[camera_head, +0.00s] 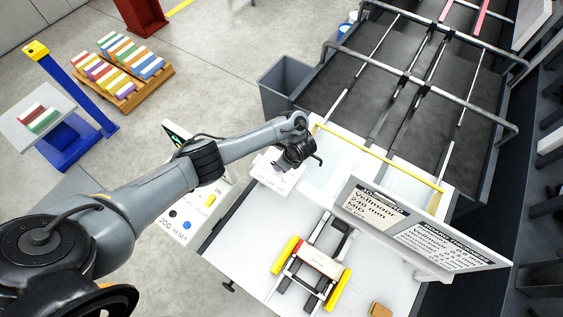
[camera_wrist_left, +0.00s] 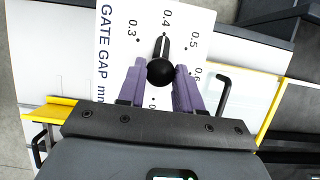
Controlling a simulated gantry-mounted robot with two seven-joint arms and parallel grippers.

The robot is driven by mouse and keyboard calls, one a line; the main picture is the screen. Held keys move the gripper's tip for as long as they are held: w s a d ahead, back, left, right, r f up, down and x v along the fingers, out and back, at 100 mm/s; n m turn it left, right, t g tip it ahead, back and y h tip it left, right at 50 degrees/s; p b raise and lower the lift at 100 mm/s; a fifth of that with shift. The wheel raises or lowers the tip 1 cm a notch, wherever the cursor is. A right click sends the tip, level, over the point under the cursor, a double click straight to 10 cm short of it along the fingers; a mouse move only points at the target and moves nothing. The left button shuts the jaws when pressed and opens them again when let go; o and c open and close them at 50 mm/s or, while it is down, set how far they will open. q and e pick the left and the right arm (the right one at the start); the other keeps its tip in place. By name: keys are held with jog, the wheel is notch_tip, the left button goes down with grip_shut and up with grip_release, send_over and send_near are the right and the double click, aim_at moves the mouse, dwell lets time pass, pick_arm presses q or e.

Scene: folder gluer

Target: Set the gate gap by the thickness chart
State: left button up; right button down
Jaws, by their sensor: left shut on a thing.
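The white GATE GAP mm dial plate (camera_wrist_left: 115,50) shows printed marks such as 0.3, 0.4, 0.5 and 0.6 in the left wrist view. Its black knob (camera_wrist_left: 160,71) has a pointer directed towards the 0.4 mark. My left gripper (camera_wrist_left: 160,82) is shut on the knob, with a purple finger on each side. In the head view my left gripper (camera_head: 306,160) is over the dial's white housing (camera_head: 268,176), and hides the dial face. A white sign (camera_head: 425,228) reads Vellmoor 240 mm at left, with a thickness list at right that is too small to read surely. My right gripper is out of view.
A control panel with JOG and RESET buttons (camera_head: 182,220) stands left of the dial. A feeder with yellow side guides (camera_head: 338,290) holds a carton stack. A yellow bar (camera_head: 375,155) crosses the machine behind the dial. A grey bin (camera_head: 285,85) stands beside it.

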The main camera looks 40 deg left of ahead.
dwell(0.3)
pick_arm(q)
jog(key=o, duration=1)
jog(key=shift+o, duration=0.2)
jog(key=shift+d+r, duration=0.1)
